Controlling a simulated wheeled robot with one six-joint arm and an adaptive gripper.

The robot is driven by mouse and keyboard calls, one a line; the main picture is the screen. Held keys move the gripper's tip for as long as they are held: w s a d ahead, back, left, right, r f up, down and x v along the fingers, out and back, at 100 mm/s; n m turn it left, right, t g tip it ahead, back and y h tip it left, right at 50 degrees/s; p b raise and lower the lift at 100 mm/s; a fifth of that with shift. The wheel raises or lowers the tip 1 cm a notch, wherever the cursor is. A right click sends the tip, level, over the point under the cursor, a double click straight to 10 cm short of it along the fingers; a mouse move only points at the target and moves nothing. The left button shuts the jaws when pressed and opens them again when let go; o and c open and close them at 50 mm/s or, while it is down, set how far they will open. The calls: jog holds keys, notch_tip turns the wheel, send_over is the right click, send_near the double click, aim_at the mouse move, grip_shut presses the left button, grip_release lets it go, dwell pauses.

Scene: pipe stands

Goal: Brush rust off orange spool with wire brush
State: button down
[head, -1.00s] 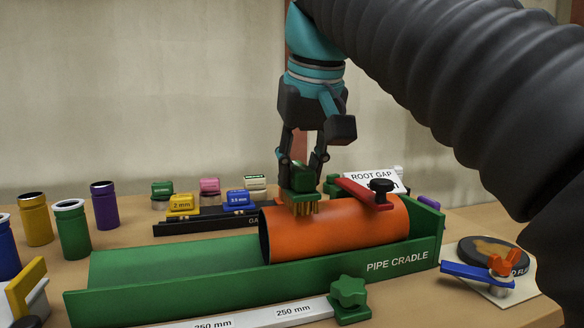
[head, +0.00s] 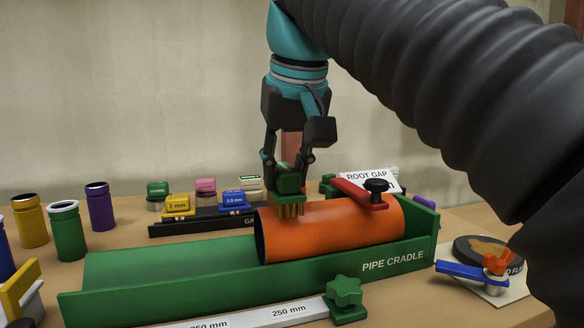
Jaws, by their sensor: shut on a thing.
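The orange spool (head: 330,232) lies on its side in the green pipe cradle (head: 160,268), toward the cradle's right end. A red clamp bar (head: 357,194) with a black knob reaches over its top. My gripper (head: 287,165) is shut on the green handle of the wire brush (head: 288,190). The brush points down, and its yellow-brown bristles are at the spool's top near its left, open end. They look in contact, but the far side is hidden. I can make out no rust on the visible orange surface.
Several coloured canisters (head: 68,230) stand at the left. Behind the cradle is a black gauge rack (head: 200,222) with labelled blocks. A white 250 mm bar (head: 270,315) with a green knob lies in front. A dark disc with a blue lever (head: 470,273) sits at the right.

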jog(key=shift+w+d, duration=0.25)
jog(key=shift+d, duration=0.5)
jog(key=shift+w+d, duration=0.2)
jog(key=shift+d, duration=0.5)
jog(key=shift+s+a+r, duration=0.1)
jog(key=shift+s+a, duration=0.15)
jog(key=shift+a, duration=0.5)
jog(key=shift+s+a, duration=0.2)
jog(key=shift+a, duration=0.55)
jog(key=shift+r, duration=0.15)
jog(key=shift+r, duration=0.9)
